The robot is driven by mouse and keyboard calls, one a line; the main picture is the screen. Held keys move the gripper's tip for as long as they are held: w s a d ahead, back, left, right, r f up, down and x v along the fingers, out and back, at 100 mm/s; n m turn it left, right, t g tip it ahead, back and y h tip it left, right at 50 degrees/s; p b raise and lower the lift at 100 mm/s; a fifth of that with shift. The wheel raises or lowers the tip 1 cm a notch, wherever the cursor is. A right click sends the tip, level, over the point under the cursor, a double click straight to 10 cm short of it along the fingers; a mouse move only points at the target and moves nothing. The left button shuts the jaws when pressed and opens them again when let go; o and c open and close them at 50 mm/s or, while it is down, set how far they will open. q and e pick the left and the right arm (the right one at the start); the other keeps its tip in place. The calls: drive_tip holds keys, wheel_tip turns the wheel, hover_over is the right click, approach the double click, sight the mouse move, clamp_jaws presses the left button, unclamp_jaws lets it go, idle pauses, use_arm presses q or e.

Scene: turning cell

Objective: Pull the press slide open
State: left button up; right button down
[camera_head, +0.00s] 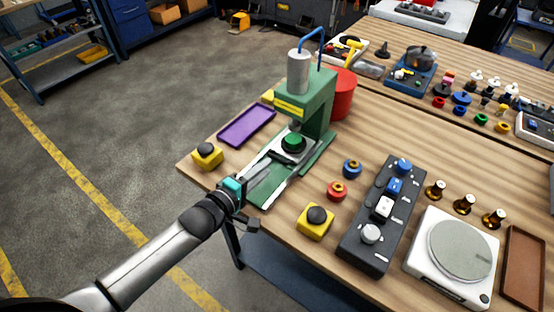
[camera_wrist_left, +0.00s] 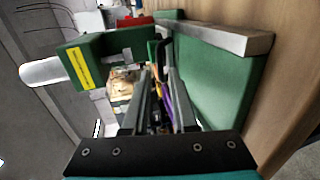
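The green press (camera_head: 318,98) stands on the wooden table, with a yellow label on its head; it also shows in the left wrist view (camera_wrist_left: 118,44). Its slide carries a round nest with a green disc (camera_head: 293,143) under the head. The green slide bed (camera_head: 268,190) with pale rails runs toward the table's near edge. My left gripper (camera_head: 271,161) is low over the bed, its fingers pointing at the slide's dark front part. In the left wrist view, a narrow gap shows between the fingers (camera_wrist_left: 157,68). Contact at the fingertips is unclear. My right gripper is out of view.
A yellow button box (camera_head: 207,156) and a purple tray (camera_head: 246,127) lie left of the press. Another yellow button box (camera_head: 315,222), a red ring (camera_head: 337,190) and a dark control panel (camera_head: 381,216) lie to the right. A red bin (camera_head: 343,92) stands behind.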

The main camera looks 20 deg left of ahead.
sight(277, 157)
use_arm(q)
drive_tip(key=shift+b+x, duration=0.55)
drive_tip(key=shift+x, duration=2.6)
clamp_jaws()
